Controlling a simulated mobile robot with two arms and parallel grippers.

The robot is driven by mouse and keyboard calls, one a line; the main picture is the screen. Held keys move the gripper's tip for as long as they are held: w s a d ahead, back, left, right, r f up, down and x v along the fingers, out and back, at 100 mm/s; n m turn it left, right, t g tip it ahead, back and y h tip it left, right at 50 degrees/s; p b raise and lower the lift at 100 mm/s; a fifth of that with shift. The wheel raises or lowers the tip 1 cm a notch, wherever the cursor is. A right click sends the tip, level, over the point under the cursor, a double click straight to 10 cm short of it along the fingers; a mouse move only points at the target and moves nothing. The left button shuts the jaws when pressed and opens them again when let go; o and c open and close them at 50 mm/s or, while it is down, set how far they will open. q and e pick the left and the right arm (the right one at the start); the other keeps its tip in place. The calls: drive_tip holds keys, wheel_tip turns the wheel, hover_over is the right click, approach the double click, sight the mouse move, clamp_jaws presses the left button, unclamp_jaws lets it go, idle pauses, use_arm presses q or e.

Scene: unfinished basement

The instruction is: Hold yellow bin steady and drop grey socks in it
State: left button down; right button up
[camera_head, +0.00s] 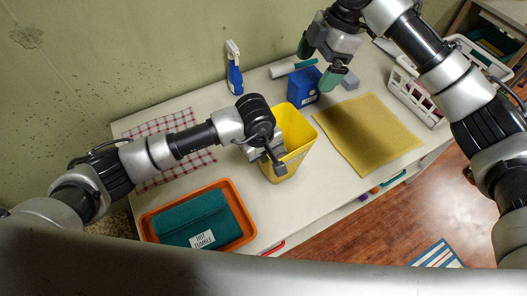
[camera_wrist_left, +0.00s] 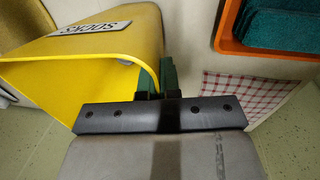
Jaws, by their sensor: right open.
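The yellow bin (camera_head: 298,128) stands upright on the table; it also shows in the left wrist view (camera_wrist_left: 100,45) with a "SOCKS" label. My left gripper (camera_head: 277,165) is at the bin's near side. In the left wrist view its green fingers (camera_wrist_left: 157,78) are close together on the bin's wall, one inside and one outside. My right gripper (camera_head: 318,62) is open and empty above the back of the table, by the blue box. A small grey folded bundle (camera_head: 350,81), likely the grey socks, lies on the table just right of the blue box.
A yellow cloth (camera_head: 368,133) lies right of the bin. An orange tray (camera_head: 241,214) with teal cloth is front left, a checked towel (camera_head: 150,128) behind. A white basket (camera_head: 415,95) is at right.

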idle(0.4)
use_arm(q)
drive_tip(key=c, duration=1.3)
unclamp_jaws()
drive_tip(key=shift+o, duration=0.2)
wheel_tip(320, 180, up, 12)
drive_tip(key=a, duration=0.1)
drive_tip(key=shift+s, duration=0.45)
